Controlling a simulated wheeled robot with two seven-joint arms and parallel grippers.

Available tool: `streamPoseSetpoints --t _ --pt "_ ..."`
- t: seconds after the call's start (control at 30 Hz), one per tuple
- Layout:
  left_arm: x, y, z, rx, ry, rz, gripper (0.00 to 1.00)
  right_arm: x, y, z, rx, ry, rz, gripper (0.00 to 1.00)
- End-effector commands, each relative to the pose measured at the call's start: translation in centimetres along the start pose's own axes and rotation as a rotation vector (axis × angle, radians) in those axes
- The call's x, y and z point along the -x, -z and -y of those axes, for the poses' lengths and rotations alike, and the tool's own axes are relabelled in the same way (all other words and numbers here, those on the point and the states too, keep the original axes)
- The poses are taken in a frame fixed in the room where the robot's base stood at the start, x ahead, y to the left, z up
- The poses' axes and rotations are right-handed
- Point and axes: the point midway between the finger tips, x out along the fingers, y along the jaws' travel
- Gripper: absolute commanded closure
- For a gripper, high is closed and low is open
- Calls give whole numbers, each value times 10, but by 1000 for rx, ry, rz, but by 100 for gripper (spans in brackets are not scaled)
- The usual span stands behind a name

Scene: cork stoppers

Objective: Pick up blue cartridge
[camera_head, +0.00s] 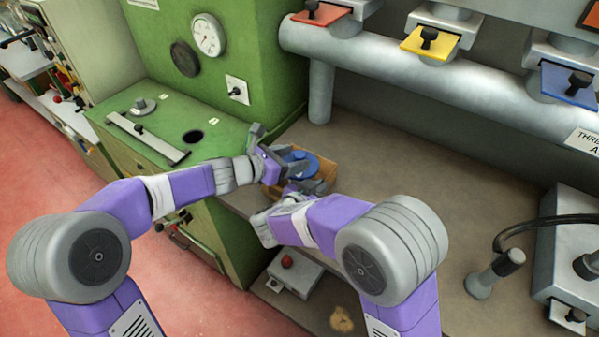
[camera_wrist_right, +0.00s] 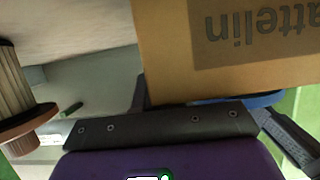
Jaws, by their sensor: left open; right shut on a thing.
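The blue cartridge (camera_head: 302,161) is a round blue piece at the cardboard box (camera_head: 325,173) near the bench's left end. My right gripper (camera_head: 297,176) is at the cartridge and shut on it, with its fingers spread wide across it. In the right wrist view a blue edge (camera_wrist_right: 262,100) shows beside one finger; the rest is hidden behind the box (camera_wrist_right: 240,70) and the gripper. My left gripper (camera_head: 262,145) is open, just left of the cartridge and close to it. Whether it touches the cartridge or box cannot be told.
A green machine (camera_head: 150,125) with a gauge stands directly left. A thick grey pipe (camera_head: 440,85) with red, yellow and blue valve plates runs above the bench (camera_head: 400,165). A lever (camera_head: 495,270) and grey unit stand at right. The bench's middle is clear.

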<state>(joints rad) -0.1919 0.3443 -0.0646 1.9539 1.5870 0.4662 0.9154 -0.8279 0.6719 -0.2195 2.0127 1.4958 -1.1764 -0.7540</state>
Motion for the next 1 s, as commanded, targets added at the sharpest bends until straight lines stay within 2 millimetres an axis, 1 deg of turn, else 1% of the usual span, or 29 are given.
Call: streamPoseSetpoints --t 0.03,0.1,0.2,0.3,0.5,0.57,0.9,0.93,1.0 --pt "-10 1 0 -1 4 -2 36 0 0 0 0 0 -1 100" --pt "-20 0 0 0 3 -1 36 0 0 0 0 0 -1 100" --pt "-30 0 0 -1 2 0 36 0 0 0 0 0 -1 100" --pt "-34 0 0 0 2 0 36 0 0 0 0 0 -1 100" --pt "-34 0 0 0 1 0 36 0 0 0 0 0 -1 100" --pt "-34 0 0 0 1 0 46 0 0 0 0 0 -1 100" --pt "-34 0 0 0 1 0 98 0 0 0 0 0 -1 100" --pt "-34 0 0 0 1 0 100 0 0 0 0 0 -1 100" --pt "-34 0 0 0 1 0 100 0 0 0 0 0 -1 100"
